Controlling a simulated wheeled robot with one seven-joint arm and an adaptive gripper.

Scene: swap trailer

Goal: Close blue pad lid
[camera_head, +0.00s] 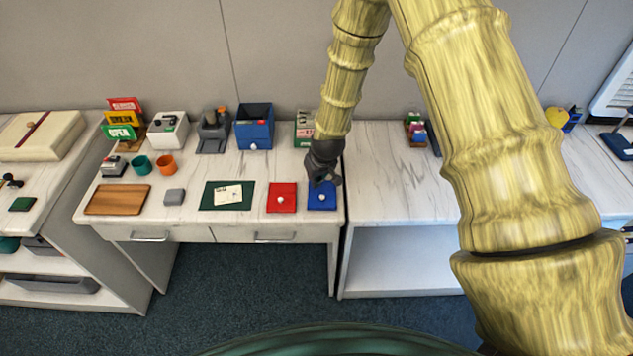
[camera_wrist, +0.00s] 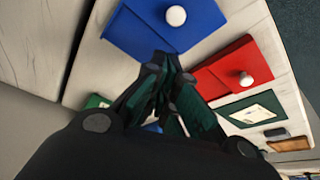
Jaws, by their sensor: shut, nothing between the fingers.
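The blue pad (camera_head: 322,200) lies flat near the front right corner of the white marble counter. A white round knob stands on its lid, and the lid looks down. The blue pad also shows at the top of the wrist view (camera_wrist: 150,30), with its knob toward the upper edge. My gripper (camera_head: 322,180) is over the rear edge of the blue pad, with fingers together and empty. In the wrist view my gripper's fingertips (camera_wrist: 165,65) are close to the blue pad's edge; I cannot tell whether they touch it.
The red pad (camera_head: 282,198) with a white knob lies just left. A green mat (camera_head: 227,196) with a card, a grey block (camera_head: 174,196) and a wooden board (camera_head: 117,199) lie further left. A blue box (camera_head: 254,127) stands behind. The counter to the right is mostly clear.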

